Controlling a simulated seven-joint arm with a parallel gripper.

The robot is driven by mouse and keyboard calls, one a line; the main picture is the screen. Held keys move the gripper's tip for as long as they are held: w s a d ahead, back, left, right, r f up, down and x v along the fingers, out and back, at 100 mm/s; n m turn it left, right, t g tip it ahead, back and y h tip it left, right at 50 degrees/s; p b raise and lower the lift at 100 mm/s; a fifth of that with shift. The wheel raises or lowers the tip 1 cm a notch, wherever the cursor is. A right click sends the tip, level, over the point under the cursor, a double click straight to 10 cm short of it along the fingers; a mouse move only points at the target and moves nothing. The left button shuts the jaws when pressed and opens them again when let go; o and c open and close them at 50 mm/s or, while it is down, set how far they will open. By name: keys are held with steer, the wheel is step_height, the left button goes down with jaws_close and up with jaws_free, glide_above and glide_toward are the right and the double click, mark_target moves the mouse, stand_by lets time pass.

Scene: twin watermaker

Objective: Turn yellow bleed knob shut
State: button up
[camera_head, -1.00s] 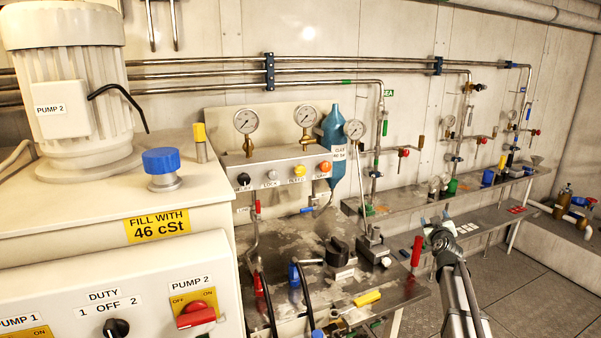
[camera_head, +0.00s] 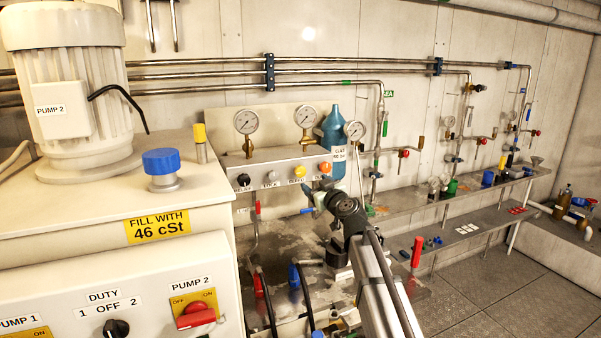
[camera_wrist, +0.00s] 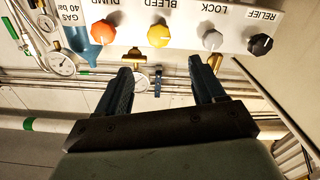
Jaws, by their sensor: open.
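The yellow bleed knob (camera_head: 299,172) is on the front of the grey valve block, between a white knob and an orange knob. In the wrist view, which is upside down, the yellow knob (camera_wrist: 159,35) sits under the BLEED label, ahead of the gap between my fingers. My gripper (camera_head: 313,194) is open and empty, just below and in front of the block in the head view. In the wrist view my gripper (camera_wrist: 160,66) has both fingers apart, with no visible contact with the knob. The knob's pointer mark is too small to read surely.
The orange DUMP knob (camera_wrist: 81,32), the white LOCK knob (camera_wrist: 212,40) and the black RELIEF knob (camera_wrist: 260,44) stand in the same row. Gauges (camera_head: 306,116) rise above the block, and a blue gas bottle (camera_head: 334,135) stands behind its right end.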

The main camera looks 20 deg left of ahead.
mark_target(301, 172)
steer(key=x, duration=1.3)
steer(key=shift+w+f, duration=0.1)
steer(key=shift+c, duration=0.3)
steer(key=c, duration=0.9)
